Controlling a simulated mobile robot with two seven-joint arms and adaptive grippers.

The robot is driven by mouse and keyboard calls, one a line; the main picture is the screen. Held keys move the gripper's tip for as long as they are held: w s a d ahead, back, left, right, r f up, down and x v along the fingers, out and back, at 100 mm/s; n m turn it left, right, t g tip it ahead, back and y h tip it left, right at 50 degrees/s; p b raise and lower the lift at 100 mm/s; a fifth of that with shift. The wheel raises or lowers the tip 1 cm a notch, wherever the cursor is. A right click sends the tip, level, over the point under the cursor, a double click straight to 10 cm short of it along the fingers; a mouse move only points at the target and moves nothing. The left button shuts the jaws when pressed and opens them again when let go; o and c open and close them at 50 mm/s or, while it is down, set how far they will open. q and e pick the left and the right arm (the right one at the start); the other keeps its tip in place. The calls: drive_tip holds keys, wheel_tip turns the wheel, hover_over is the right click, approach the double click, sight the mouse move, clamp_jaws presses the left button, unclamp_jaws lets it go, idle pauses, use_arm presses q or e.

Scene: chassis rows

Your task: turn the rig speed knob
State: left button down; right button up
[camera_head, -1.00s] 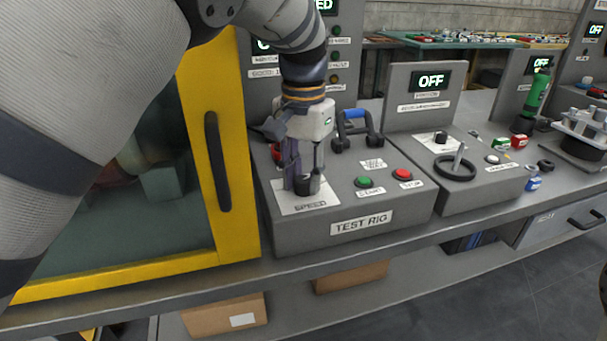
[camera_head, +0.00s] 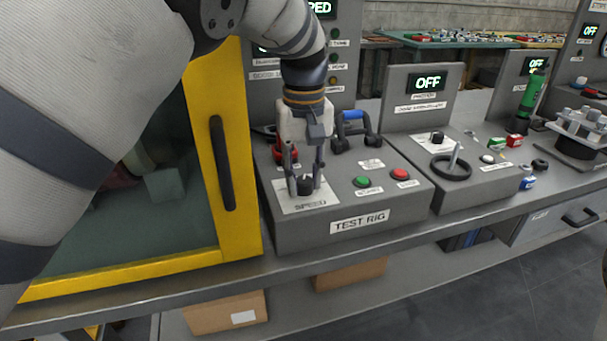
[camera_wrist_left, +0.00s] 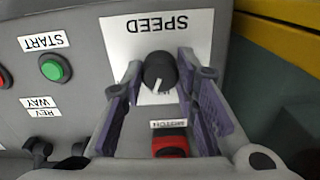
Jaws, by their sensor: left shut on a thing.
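The speed knob (camera_head: 305,186) is a small black round knob on a white plate marked SPEED, on the front left of the grey TEST RIG box (camera_head: 290,233). My left gripper (camera_head: 305,190) reaches down from above, with its fingers on both sides of the knob, shut on it. In the left wrist view the knob (camera_wrist_left: 160,70) sits between the fingertips, and a white pointer line shows on its top. The SPEED label reads upside down there. My right gripper is in neither view.
Green START (camera_head: 362,181) and red (camera_head: 400,174) buttons sit right of the knob. A red part (camera_wrist_left: 170,143) lies behind it. A blue-topped handle (camera_head: 353,117) stands at the box's back. A yellow-framed door (camera_head: 205,140) stands close on the left.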

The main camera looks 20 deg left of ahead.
sight(304, 180)
use_arm(q)
drive_tip(key=shift+n, duration=2.2)
drive_tip(key=c, duration=1.2)
unclamp_jaws()
drive_tip(key=shift+c, duration=0.2)
wheel_tip(304, 180, up, 12)
